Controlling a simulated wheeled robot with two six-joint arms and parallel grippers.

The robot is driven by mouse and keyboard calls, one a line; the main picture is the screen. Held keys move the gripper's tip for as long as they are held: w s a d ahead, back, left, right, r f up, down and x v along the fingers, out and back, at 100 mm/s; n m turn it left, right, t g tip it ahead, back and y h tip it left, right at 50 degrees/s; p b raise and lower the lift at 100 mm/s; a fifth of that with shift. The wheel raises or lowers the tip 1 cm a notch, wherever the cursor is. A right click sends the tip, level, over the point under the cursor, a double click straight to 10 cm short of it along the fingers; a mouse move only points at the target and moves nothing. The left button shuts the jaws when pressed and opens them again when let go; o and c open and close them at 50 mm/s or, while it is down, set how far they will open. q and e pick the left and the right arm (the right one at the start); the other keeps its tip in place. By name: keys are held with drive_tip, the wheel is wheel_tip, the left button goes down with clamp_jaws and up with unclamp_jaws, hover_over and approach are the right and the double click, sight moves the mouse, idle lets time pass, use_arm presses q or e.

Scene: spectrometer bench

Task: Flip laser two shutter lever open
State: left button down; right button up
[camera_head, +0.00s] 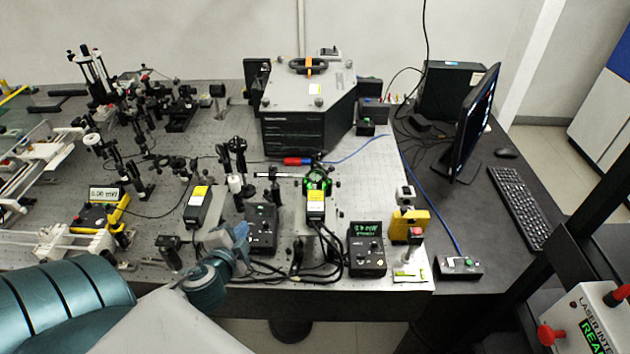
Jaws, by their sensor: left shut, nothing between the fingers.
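Two dark laser heads with yellow labels lie on the optical bench: one (198,207) left of centre and one (316,208) nearer the middle, with a green-lit ring mount at its far end. I cannot read which is laser two, and no shutter lever can be made out clearly at this size. My left arm comes in from the lower left. My left gripper (241,236) is shut and empty, just right of the left laser head and left of a black control box (262,228). Its fingertips are small and hard to separate. My right gripper is not in view.
A black control box with a green display (367,251) and a yellow device (410,222) stand near the front edge. A large spectrometer housing (305,105) stands behind. Cables loop at the front. Optic posts crowd the left. A monitor (476,122) and keyboard (516,208) are right.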

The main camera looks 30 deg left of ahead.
use_arm(q)
drive_tip(key=w+d+r+m+t+h, duration=0.2)
drive_tip(key=w+d+r+m+h, duration=0.3)
drive_tip(key=m+h, duration=0.4)
drive_tip(key=r+m, duration=0.1)
drive_tip(key=m, duration=0.3)
drive_tip(key=shift+d+r+m+t, duration=0.15)
drive_tip(key=shift+r+m+t, duration=0.15)
drive_tip(key=shift+r+t, duration=0.1)
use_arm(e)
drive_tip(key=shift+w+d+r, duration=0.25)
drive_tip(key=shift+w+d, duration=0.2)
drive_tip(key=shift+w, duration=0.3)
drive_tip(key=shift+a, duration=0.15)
